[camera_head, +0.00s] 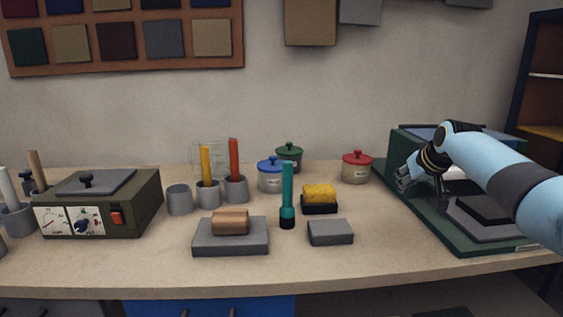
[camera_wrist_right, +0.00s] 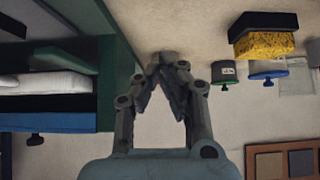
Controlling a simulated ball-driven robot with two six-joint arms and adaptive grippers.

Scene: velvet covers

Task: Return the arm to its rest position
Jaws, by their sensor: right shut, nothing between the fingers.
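My right arm comes in from the right in the head view, light blue with dark bands. My right gripper (camera_head: 403,181) is over the left edge of the green machine (camera_head: 415,207) at the right of the bench. In the right wrist view, the right gripper (camera_wrist_right: 168,60) has its fingertips together with nothing between them. The green machine (camera_wrist_right: 117,60) is at the left of that view, apart from the fingers. My left gripper is not in view.
A yellow sponge block (camera_head: 319,193), a red-lidded pot (camera_head: 357,167) and a teal torch (camera_head: 287,190) stand left of the gripper. A grey block (camera_head: 330,232) lies in front. A control box (camera_head: 100,200) is far left. The front right bench strip is clear.

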